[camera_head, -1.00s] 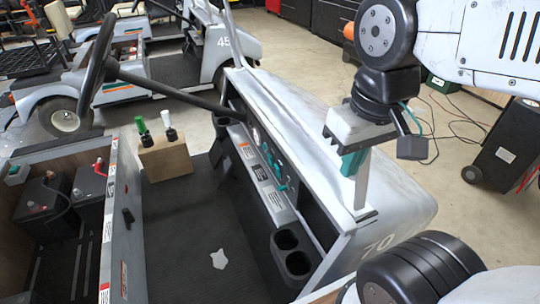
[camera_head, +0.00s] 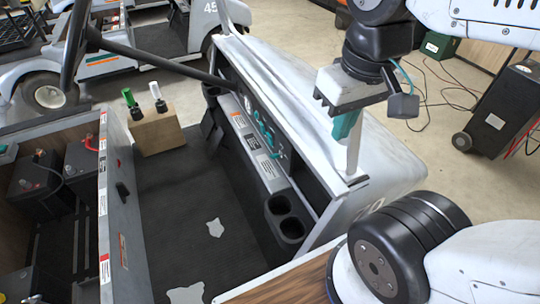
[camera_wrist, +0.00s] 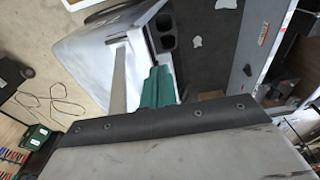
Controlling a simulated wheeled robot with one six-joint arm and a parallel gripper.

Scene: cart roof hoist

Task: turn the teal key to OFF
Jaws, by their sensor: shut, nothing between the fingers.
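The cart's dash panel (camera_head: 240,124) faces the footwell and carries small teal parts (camera_head: 266,140). The teal key is likely among them, but they are too small to tell apart, and its position cannot be read. My gripper (camera_head: 345,126) has teal fingers, which are shut and empty. It hangs beside the windshield post, right of the dash panel and apart from the teal parts. In the wrist view, the shut fingers (camera_wrist: 157,88) point toward the cart's body and post. The dash's teal parts cannot be made out there.
A pale windshield post (camera_head: 354,150) rises close beside my gripper. A dark steering column (camera_head: 160,70) slants across to the dash. Two cup holders (camera_head: 287,217) sit at its near end. A wooden block (camera_head: 157,131) with two bottle-like items stands on the floor mat. Batteries (camera_head: 82,165) are at left.

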